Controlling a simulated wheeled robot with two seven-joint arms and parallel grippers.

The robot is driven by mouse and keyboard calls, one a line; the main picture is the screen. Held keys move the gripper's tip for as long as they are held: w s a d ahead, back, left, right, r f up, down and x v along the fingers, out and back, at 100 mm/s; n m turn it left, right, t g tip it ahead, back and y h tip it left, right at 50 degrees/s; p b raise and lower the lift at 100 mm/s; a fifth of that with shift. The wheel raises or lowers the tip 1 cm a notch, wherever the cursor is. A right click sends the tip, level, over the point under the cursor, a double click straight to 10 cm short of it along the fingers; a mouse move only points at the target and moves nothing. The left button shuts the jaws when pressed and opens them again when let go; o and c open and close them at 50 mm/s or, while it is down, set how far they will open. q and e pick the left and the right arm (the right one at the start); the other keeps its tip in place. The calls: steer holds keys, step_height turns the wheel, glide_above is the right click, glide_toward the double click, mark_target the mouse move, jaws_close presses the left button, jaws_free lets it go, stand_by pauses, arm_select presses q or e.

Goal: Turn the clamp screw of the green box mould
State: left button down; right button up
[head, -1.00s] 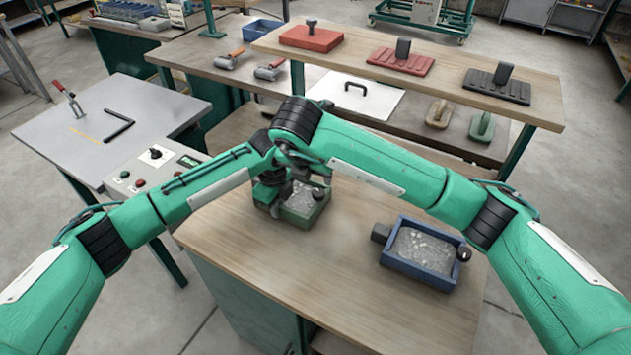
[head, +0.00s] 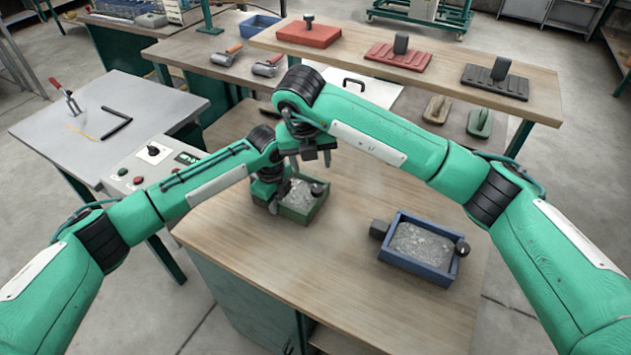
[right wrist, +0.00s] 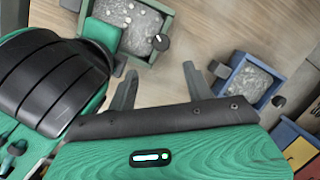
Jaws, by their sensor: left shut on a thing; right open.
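The green box mould (head: 296,214), filled with grey speckled material, stands on the wooden bench. It also shows at the top of the right wrist view (right wrist: 168,24). Its dark clamp screw knob (head: 317,189) is at its right side and is clear in the right wrist view (right wrist: 160,42). My left gripper (head: 272,205) is shut at the mould's left side; the part it grips is hidden. My right gripper (head: 311,161) is open and empty above the mould, apart from the knob. Its two fingers show spread in the right wrist view (right wrist: 160,82).
A blue box mould (head: 415,265) with similar filling and dark knobs stands to the right. A raised shelf (head: 440,85) at the back carries red and dark tools. A control panel (head: 150,165) is at the left. The bench front is clear.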

mark_target(316, 187)
steer(key=w+f+n, duration=0.1)
steer(key=f+n, duration=0.1)
steer(key=f, duration=0.1)
steer(key=w+f+n+g, duration=0.1)
steer(key=f+n, duration=0.1)
steer(key=f, duration=0.2)
steer(key=w+d+f+n+g+y, duration=0.1)
steer(key=f+n, duration=0.1)
steer(key=f, duration=0.2)
steer(key=shift+w+d+n, duration=0.1)
steer(key=shift+n, duration=0.3)
steer(key=c, duration=1)
